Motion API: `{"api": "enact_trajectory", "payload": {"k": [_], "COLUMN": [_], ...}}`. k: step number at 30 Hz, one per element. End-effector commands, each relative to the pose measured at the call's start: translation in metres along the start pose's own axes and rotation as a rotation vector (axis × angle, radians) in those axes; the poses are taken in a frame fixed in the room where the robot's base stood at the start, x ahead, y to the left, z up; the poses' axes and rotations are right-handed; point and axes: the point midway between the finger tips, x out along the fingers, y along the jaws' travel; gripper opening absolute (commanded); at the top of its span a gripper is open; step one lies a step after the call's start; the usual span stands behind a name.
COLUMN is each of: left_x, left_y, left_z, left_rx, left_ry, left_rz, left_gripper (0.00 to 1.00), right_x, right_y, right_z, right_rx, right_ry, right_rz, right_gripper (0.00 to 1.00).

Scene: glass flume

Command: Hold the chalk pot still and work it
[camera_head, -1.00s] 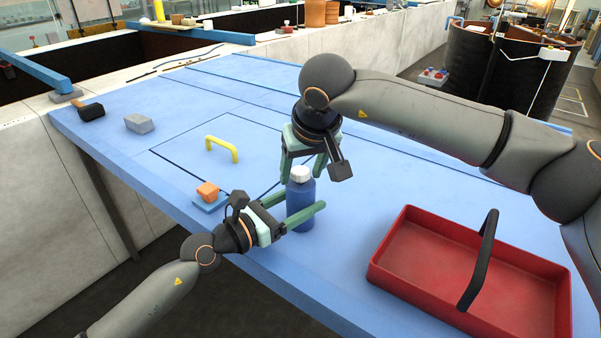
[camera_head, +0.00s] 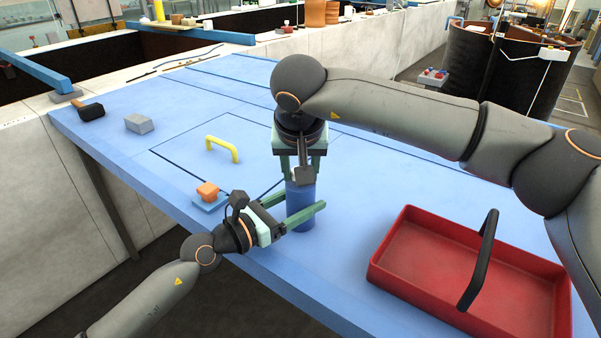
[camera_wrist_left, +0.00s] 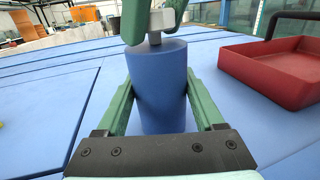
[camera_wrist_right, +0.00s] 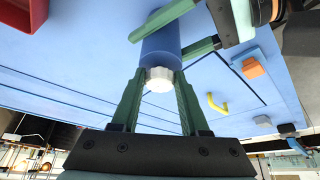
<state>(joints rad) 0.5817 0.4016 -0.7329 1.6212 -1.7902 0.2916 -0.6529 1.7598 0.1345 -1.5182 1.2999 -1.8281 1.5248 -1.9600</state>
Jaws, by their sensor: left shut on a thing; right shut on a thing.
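The chalk pot (camera_head: 299,203) is a blue cylinder standing upright on the blue table. Its white cap (camera_wrist_right: 159,79) shows in the right wrist view and is hidden by my right gripper in the head view. My left gripper (camera_head: 301,207) is shut on the pot's body from the side; its fingers flank the body in the left wrist view (camera_wrist_left: 163,90). My right gripper (camera_head: 301,178) points down from above and is shut on the white cap, with a green finger on each side of it.
A red tray (camera_head: 405,290) with a black handle stands to the right. A yellow handle (camera_head: 222,148), an orange block on a blue base (camera_head: 208,192), a grey block (camera_head: 139,123) and a black-headed tool (camera_head: 90,111) lie to the left. The table behind is mostly clear.

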Motion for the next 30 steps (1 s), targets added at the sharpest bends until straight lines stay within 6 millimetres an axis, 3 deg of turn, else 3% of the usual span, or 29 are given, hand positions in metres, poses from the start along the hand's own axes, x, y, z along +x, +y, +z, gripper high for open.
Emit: {"api": "enact_trajectory", "payload": {"k": [3, 8, 30], "left_x": [-0.0001, -0.0001, 0.0000], "left_y": [0.0002, 0.0002, -0.0005], "left_z": [-0.0004, -0.0004, -0.0002], "left_rx": [0.000, 0.000, 0.000], "left_ry": [0.001, 0.001, 0.000], "left_rz": [0.000, 0.000, -0.001], "left_gripper": [0.06, 0.06, 0.06], "right_x": [0.0002, 0.0007, 0.0024], "right_y": [0.0003, 0.0017, 0.0079], "right_z": [0.0001, -0.0003, -0.0032], "right_rx": [0.000, -0.047, -0.759], "right_ry": [-0.001, -0.002, -0.002], "right_rz": [0.000, -0.024, -0.369], "right_gripper": [0.13, 0.13, 0.13]}}
